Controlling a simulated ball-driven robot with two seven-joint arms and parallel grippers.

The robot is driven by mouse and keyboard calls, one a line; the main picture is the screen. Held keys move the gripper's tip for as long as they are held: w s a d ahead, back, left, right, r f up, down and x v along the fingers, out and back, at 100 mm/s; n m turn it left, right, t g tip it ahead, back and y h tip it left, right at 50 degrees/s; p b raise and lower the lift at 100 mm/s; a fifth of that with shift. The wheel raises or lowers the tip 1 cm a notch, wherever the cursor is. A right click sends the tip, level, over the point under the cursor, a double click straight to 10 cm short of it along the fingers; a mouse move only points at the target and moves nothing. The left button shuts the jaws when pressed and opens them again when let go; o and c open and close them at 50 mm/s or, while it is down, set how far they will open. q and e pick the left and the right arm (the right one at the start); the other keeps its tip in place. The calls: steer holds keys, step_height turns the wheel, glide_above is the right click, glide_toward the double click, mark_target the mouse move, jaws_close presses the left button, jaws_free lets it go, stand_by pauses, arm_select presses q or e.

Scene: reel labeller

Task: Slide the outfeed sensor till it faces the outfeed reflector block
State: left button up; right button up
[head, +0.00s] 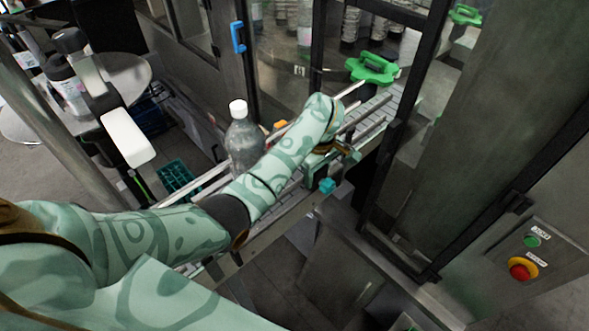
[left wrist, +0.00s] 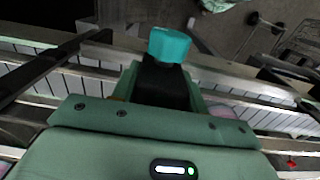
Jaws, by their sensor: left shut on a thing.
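My left gripper (head: 320,172) is at the near rail of the conveyor, with my forearm reaching across the belt. It is shut on a black part with a teal block-shaped top (head: 327,186), which I take to be the outfeed sensor. In the left wrist view the teal top (left wrist: 169,45) stands out beyond the fingers, and the black body (left wrist: 165,85) sits between them. A small orange piece (head: 280,124) shows at the far rail, partly behind my forearm; I cannot tell whether it is the reflector block. My right gripper is not in view.
A clear bottle with a white cap (head: 241,140) stands on the conveyor (head: 365,110) left of my forearm. A green star wheel (head: 371,68) is at the belt's far end. A dark door frame (head: 393,150) stands close right of my gripper. A red stop button (head: 522,269) is at right.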

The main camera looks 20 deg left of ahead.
mark_target(327, 165)
arm_select(q)
steer(key=w+b, duration=0.1)
steer(key=w+d+b, duration=0.1)
steer(key=w, duration=0.1)
steer(key=shift+w+d+f, duration=0.1)
steer(key=shift+w+f, duration=0.1)
steer(key=shift+r, duration=0.25)
steer(key=shift+w, duration=0.1)
steer(key=o, duration=1.4)
step_height(327, 165, up, 16)
steer(key=p, duration=0.3)
steer(key=shift+r+p, duration=0.1)
steer(key=shift+p, duration=0.3)
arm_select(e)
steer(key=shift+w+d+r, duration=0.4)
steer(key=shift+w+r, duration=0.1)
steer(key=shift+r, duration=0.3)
